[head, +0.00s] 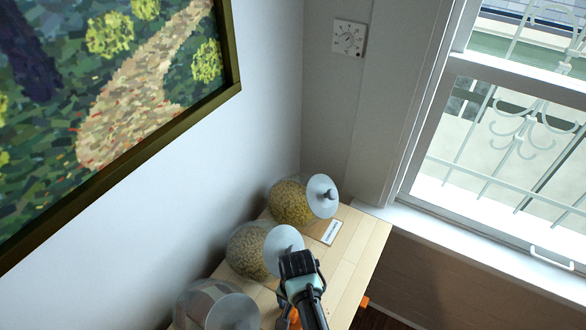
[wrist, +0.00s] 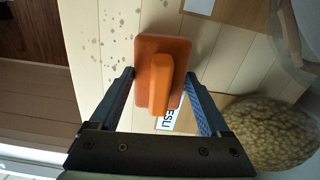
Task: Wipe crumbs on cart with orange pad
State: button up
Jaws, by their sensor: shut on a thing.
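The orange pad (wrist: 148,46) has a raised block-shaped grip and lies over the light wooden cart top in the wrist view. My gripper (wrist: 161,76) is shut on the pad, with one dark finger on each side. Grey-brown crumbs (wrist: 83,68) are scattered on the boards to the left of the pad. In the head view my arm reaches over the wooden cart top (head: 366,243), and my fingertips and most of what they hold are hidden. I cannot tell whether the pad touches the boards.
Glass jars with grains, one at the back (head: 290,203) and one in the middle (head: 247,250), stand along the wall side. A third jar (head: 200,307) is nearer. A label card (head: 331,232) lies beside the back jar. The right side of the top is clear.

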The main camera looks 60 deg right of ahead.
aim_at(340, 326)
jog(key=shift+s+d+p, duration=0.2)
jog(key=shift+s+p, duration=1.95)
jog(key=shift+s, duration=1.15)
jog(key=shift+s+d+p, duration=0.15)
jog(key=shift+s+p, duration=0.25)
jog(key=shift+s, duration=0.65)
jog(key=shift+s+d+p, duration=0.15)
jog(key=shift+s+p, duration=0.2)
jog(key=shift+s, duration=0.7)
jog(key=shift+d+f+b, duration=0.2)
jog(key=shift+d+b, duration=0.35)
jog(key=shift+d, duration=0.05)
jog(key=shift+w+d+b, duration=0.1)
jog(key=shift+d+b, duration=0.3)
jog(key=shift+d, duration=0.4)
jog(key=shift+w+a+r+b, duration=0.15)
jog(key=shift+w+b, duration=0.3)
jog(key=shift+w, duration=1.45)
jog(key=shift+w+a+r+b, duration=0.1)
jog(key=shift+w+b, duration=0.35)
jog(key=shift+w, duration=1.4)
jog(key=shift+w+a+f+b, duration=0.1)
jog(key=shift+w+f+b, duration=0.1)
jog(key=shift+w+b, duration=1.05)
jog(key=shift+w+r+p, duration=0.1)
jog(key=shift+w+p, duration=0.25)
jog(key=shift+w, duration=0.05)
